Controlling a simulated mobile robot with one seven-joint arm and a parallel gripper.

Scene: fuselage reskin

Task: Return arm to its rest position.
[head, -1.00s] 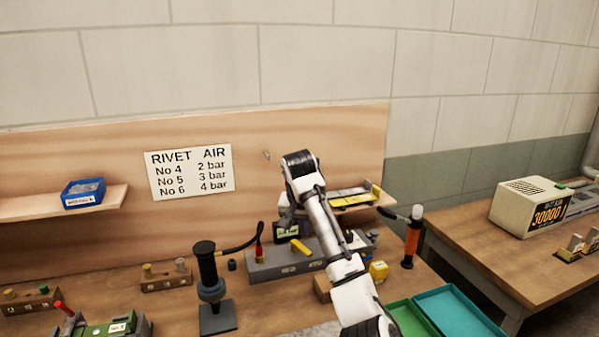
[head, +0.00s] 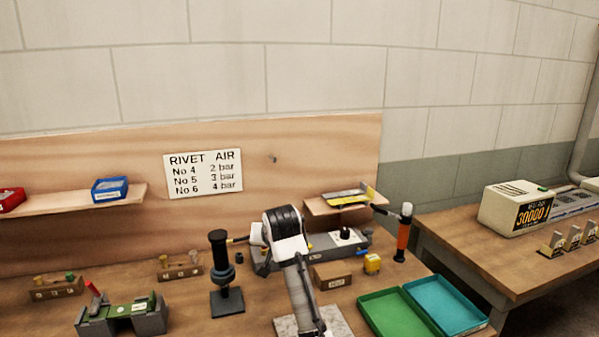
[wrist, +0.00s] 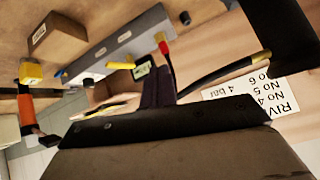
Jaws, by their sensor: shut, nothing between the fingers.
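My arm (head: 300,275) rises from the bottom of the head view, in front of the bench, with its dark-ended joint (head: 283,222) at the top. It hides part of the grey block behind it, and my fingers cannot be made out there. In the wrist view my gripper (wrist: 158,88) shows as dark fingers, shut with nothing held. Beyond them are the grey block (wrist: 118,42) and the rivet air sign (wrist: 250,100), which looks turned over in that view.
The bench holds a black upright tool (head: 220,270), an orange-handled tool (head: 403,235), a cardboard box (head: 332,275), a yellow block (head: 372,263), a green tray (head: 400,315) and a teal tray (head: 446,305). A shelf (head: 85,202) carries a blue bin (head: 110,188). A second table (head: 500,262) stands right.

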